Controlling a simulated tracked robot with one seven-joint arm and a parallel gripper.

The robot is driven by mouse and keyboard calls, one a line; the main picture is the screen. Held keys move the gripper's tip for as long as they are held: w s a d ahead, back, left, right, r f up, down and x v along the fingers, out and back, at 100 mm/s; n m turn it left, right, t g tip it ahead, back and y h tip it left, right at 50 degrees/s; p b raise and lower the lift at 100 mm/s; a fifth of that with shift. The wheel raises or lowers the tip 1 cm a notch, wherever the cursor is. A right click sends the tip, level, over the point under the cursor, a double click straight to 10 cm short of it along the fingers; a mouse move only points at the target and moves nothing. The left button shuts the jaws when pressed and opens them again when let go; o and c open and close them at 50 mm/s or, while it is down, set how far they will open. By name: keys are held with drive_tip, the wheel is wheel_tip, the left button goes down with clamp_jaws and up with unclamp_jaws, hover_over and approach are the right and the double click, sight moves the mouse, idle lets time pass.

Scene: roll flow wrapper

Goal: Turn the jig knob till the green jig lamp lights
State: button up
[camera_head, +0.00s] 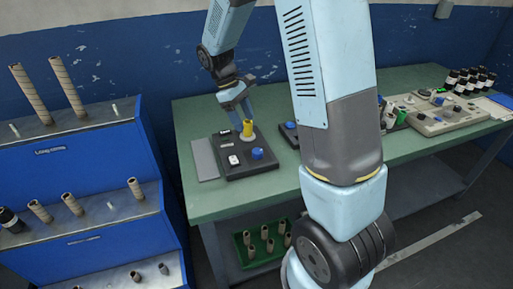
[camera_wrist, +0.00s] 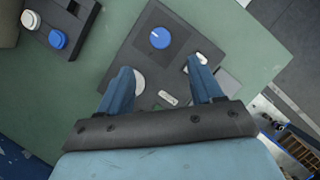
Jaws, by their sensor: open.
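The dark jig box (camera_head: 265,166) lies on the left part of the green bench; it also shows in the wrist view (camera_wrist: 141,47). The blue jig knob (camera_head: 257,153) stands on its near right part. In the wrist view the knob (camera_wrist: 160,37) has a white pointer line and lies beyond my fingertips. My gripper (camera_head: 241,118) hangs open over the far side of the box; its two fingers (camera_wrist: 160,68) are apart with nothing between them, clear of the knob. I cannot make out a lit green jig lamp in either view.
A yellow cylinder (camera_head: 248,128) shows close by my fingertips. A white switch (camera_head: 233,160) sits left of the knob. A second box with blue and white buttons (camera_wrist: 58,39) is nearby. A blue rack (camera_head: 75,160) stands left; a grey control panel (camera_head: 440,122) is right.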

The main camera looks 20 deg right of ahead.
sight(257, 150)
drive_tip(key=x, duration=1.2)
drive_tip(key=c, duration=1)
drive_tip(key=m+g+y, duration=0.1)
drive_tip(key=m, duration=0.3)
drive_tip(key=shift+w, duration=0.1)
drive_tip(key=o, duration=1)
drive_tip(key=shift+r, duration=0.1)
drive_tip(key=v, duration=1.3)
drive_tip(key=shift+d+r, duration=0.25)
drive_tip(key=shift+r, duration=0.1)
